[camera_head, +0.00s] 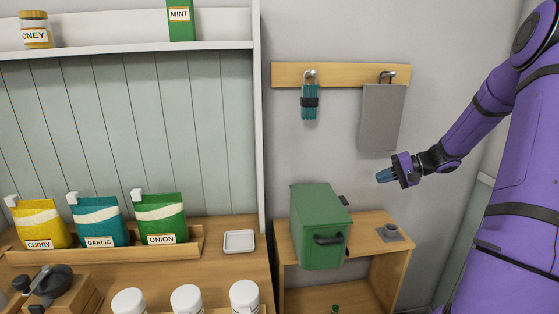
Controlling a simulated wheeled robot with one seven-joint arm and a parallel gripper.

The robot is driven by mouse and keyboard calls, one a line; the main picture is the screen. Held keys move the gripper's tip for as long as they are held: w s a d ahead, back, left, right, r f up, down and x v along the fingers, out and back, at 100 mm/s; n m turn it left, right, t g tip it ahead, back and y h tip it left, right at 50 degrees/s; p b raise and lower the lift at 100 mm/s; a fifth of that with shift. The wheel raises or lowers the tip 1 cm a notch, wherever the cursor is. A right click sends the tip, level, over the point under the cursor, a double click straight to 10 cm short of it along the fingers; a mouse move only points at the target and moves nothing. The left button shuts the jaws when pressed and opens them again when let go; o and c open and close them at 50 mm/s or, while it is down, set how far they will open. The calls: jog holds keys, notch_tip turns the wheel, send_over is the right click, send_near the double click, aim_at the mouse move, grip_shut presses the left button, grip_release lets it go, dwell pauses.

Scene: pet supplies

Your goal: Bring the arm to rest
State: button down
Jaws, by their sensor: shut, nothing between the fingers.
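My gripper (386,176) is at the end of my purple arm, on the right of the head view. Its fingers are shut with nothing between them. It points left, in the air in front of the grey wall, below the hanging grey cloth (381,118) and up and to the right of the green box (318,222). It appears apart from both.
The green box with dark handles stands on a small wooden shelf unit (369,225). A wooden hook rail (340,74) holds the cloth and a teal bundle (309,101). Spice bags, a white dish (239,241) and white jars occupy the left counter.

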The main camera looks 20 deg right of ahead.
jog(key=s+a+r+n+g+h, duration=0.25)
jog(key=a+r, duration=0.35)
jog(key=a, duration=0.5)
jog(key=s+a+r+n+g+h, duration=0.25)
jog(key=s+a+r, duration=0.2)
jog(key=a, duration=0.55)
jog(key=s+a+r+n+t+h, duration=0.1)
jog(key=s+a+r+h, duration=0.1)
jog(key=s, duration=0.7)
jog(key=s+a+r+n+t+h, duration=0.1)
jog(key=s+a+r, duration=0.4)
jog(key=s, duration=0.5)
jog(key=shift+s+a+r+n+h, duration=0.25)
jog(key=shift+a+n+h, duration=0.4)
jog(key=shift+a, duration=0.45)
